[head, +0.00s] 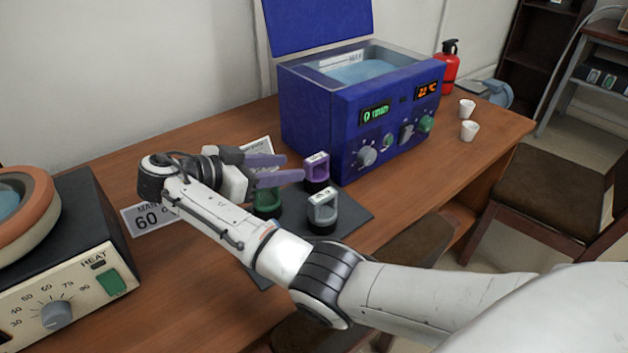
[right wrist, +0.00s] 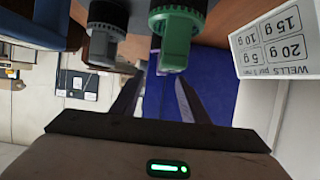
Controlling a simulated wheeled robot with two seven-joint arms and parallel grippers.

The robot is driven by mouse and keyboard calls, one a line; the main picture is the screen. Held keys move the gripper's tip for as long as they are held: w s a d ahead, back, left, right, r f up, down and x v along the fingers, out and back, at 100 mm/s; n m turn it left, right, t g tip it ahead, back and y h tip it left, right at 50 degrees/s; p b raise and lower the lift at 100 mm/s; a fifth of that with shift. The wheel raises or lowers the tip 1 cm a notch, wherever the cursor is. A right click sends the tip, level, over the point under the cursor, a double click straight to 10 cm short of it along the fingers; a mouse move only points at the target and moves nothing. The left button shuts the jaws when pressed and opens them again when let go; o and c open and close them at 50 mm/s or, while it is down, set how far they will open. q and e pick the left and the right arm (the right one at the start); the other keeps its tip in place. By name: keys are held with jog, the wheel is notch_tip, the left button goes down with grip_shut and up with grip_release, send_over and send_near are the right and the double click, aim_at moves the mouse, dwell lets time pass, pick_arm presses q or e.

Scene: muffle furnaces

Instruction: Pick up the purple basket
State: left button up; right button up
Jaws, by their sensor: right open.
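The purple basket (head: 317,170), with a purple handle top and a dark base, stands upright on a dark mat (head: 350,214) in front of the blue bath. My right gripper (head: 294,168) is open and empty, its fingers pointing right toward the purple basket, just left of it in the picture. In the right wrist view the open fingers (right wrist: 160,75) show nothing between them that I can make out as the purple basket. My left gripper is not in view.
A green basket (head: 267,203) and a grey basket (head: 322,212) stand close by on the mat. The blue bath (head: 345,145) with its lid up stands behind. A beige heater (head: 70,285) is at left. White cups (head: 469,130) stand at right.

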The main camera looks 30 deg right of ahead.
aim_at(307, 162)
jog(key=x, duration=0.2)
jog(key=shift+d+f, duration=0.1)
jog(key=shift+d, duration=0.3)
jog(key=shift+w+d+f+p, duration=0.15)
jog(key=shift+d+p, duration=0.2)
jog(key=shift+d, duration=0.2)
jog(key=x, duration=0.4)
jog(key=shift+w+d+p, duration=0.1)
jog(key=shift+w+p, duration=0.1)
jog(key=shift+p, duration=0.1)
grip_shut()
